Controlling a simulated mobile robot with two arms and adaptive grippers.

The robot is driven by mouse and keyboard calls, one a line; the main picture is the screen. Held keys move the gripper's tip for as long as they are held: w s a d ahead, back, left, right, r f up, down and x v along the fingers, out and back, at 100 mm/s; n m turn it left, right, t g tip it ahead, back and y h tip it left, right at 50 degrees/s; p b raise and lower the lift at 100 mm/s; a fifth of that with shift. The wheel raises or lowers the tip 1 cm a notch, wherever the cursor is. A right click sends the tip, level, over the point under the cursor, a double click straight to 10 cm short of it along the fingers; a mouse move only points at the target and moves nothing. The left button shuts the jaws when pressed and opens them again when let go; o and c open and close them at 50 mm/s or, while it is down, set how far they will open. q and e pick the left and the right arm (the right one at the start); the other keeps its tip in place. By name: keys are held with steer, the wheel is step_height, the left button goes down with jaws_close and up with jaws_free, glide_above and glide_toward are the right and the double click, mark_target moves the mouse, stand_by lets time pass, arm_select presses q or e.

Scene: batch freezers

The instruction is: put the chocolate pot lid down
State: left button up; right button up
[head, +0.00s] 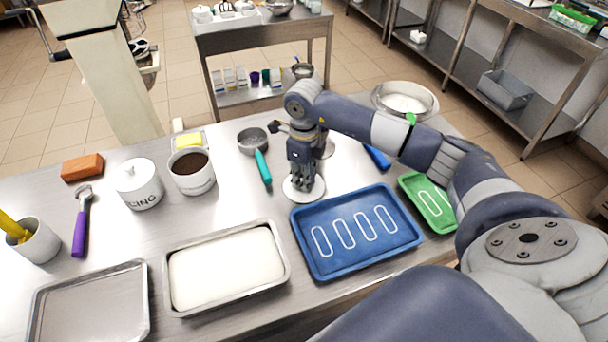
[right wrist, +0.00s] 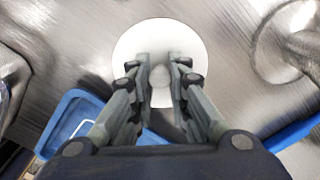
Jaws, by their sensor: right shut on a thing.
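The chocolate pot (head: 196,184) is white, uncovered and full of dark brown chocolate, further left on the worktop. My left gripper is not in view.
A teal-handled strainer (head: 262,167) lies close on the left. A white-filled pan (head: 171,302) stands in front. A white lidded jar (head: 139,188) stands left of the pot.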

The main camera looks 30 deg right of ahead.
steer(key=shift+f, duration=0.1)
steer(key=o, duration=0.3)
steer(key=shift+f, duration=0.1)
steer(key=o, duration=0.4)
